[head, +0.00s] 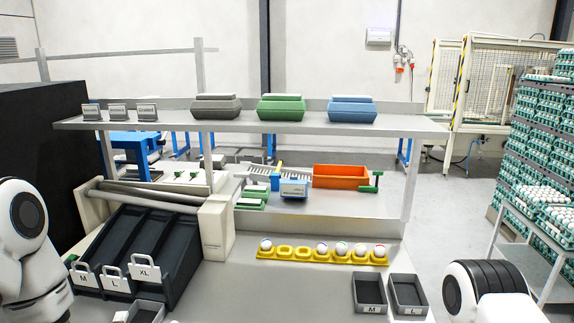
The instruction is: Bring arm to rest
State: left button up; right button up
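A white link of my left arm (28,245) shows at the left edge. A white link of my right arm with a black ribbed part (490,285) shows at the bottom right. Neither gripper is in the picture, so what they hold cannot be seen. Both visible arm parts stay at the sides, apart from the yellow egg holder (293,259) on the table. Eggs sit in its left cup and in several right cups; two cups between them look empty.
A dark sorter (140,245) marked M, L and XL stands at left. Two small dark bins (370,308) marked M and L are near the front right. A shelf (250,124) with egg cartons spans the back. An orange bin (340,177) is below it. The centre front table is clear.

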pick_arm(q)
jog(key=s+d+f+m+g+h+b, duration=0.1)
jog(key=s+d+f+m+g, duration=0.15)
jog(key=f, duration=0.45)
jog(key=s+d+f+m+g+h+b, duration=0.1)
jog(key=s+d+f+m+g, duration=0.1)
jog(key=s+f, duration=0.35)
jog(key=s+d+f+m+g+h+b, duration=0.1)
jog(key=s+d+f+m+g, duration=0.1)
jog(key=f, duration=0.7)
jog(key=s+d+f+m+g+h, duration=0.1)
jog(key=s+d+f+m+g, duration=0.1)
jog(key=s+f+m+g, duration=0.2)
jog(key=s+d+f+m+g+h, duration=0.1)
jog(key=s+f+m+g, duration=0.3)
jog(key=s+m, duration=0.6)
jog(key=s+d, duration=0.1)
jog(key=s, duration=0.1)
jog(key=shift+s+f+g+b, duration=0.2)
jog(key=shift+s+g+b, duration=0.1)
jog(key=shift+g+b, duration=0.05)
jog(key=shift+w, duration=0.1)
